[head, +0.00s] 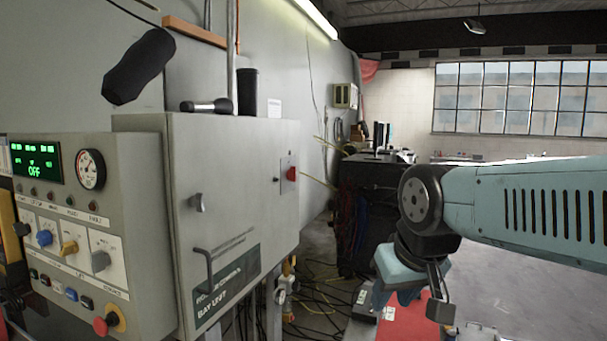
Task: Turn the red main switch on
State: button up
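The red main switch (291,174) is a small red knob on a grey plate, on the right part of the front of the grey roller control cabinet (235,160). It is small in the picture, and its exact handle angle is hard to tell. My gripper (390,298) hangs pointing down at the lower right, well to the right of the cabinet and below the switch's height, touching nothing that I can see. Its fingertips are partly hidden, so its opening cannot be made out.
The console (130,190) with knobs and a red emergency button (101,326) stands at the left. The cabinet has a protruding handle (209,270). A dark cart (365,185) stands behind my arm. Cables (315,290) lie on the floor. Open air lies between gripper and cabinet.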

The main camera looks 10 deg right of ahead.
aim_at(291, 175)
jog(key=u, duration=0.05)
jog(key=i, duration=0.9)
jog(key=u, duration=0.05)
